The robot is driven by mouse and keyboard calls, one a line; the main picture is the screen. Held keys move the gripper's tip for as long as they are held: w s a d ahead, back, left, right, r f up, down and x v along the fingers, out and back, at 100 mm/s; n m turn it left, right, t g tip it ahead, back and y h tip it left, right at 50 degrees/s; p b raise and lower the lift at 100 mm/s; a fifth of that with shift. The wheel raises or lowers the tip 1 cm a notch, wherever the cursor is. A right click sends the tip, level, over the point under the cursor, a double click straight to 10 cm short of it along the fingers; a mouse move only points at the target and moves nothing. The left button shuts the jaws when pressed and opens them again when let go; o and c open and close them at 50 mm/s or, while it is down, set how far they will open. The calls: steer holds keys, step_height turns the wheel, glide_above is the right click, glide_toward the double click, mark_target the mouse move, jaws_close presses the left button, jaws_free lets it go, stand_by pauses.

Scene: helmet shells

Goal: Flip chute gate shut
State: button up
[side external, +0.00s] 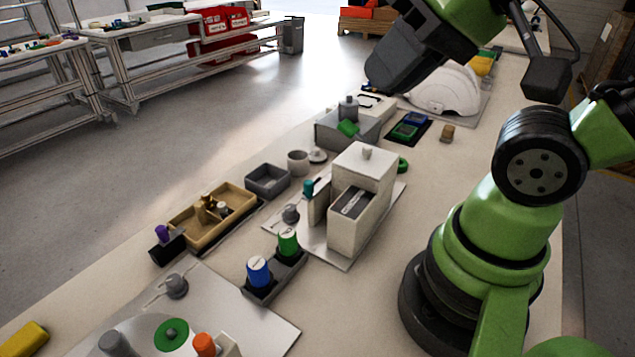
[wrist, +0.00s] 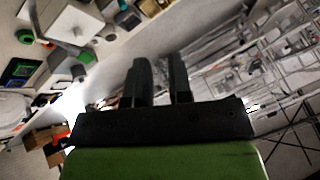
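The white chute box (side external: 360,185) stands on a pale plate (side external: 335,262) in the middle of the bench. It has a white knob on top and an open, dark-lined front section (side external: 354,203). An upright pale panel with a teal knob (side external: 308,187) is at its left side; I cannot tell for sure if this is the gate, or how far it is shut. In the wrist view, a white box (wrist: 75,22) shows at top left. My gripper (wrist: 160,65) has its fingers apart with nothing between them. In the side view it is high above the bench, behind the box and clear of it.
A grey box with a green part (side external: 347,128), dark trays (side external: 408,127) and a white helmet shell (side external: 443,90) lie behind. A tan tray (side external: 210,215), a grey bin (side external: 267,181) and a holder with blue and green cylinders (side external: 273,275) are left and in front.

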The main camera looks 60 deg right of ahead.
steer(key=shift+w+f+n+g, duration=0.1)
steer(key=shift+f+n+g, duration=0.05)
steer(key=shift+n+g, duration=0.15)
jaws_close()
steer(key=n+g+h, duration=0.2)
steer(key=n+h, duration=1.4)
steer(key=n, duration=0.9)
glide_toward(307, 190)
steer(key=v, duration=0.3)
steer(key=shift+d, duration=0.1)
steer(key=shift+d, duration=0.1)
steer(key=x, duration=0.9)
steer(key=shift+w+d+f, duration=0.15)
steer(key=shift+d, duration=0.15)
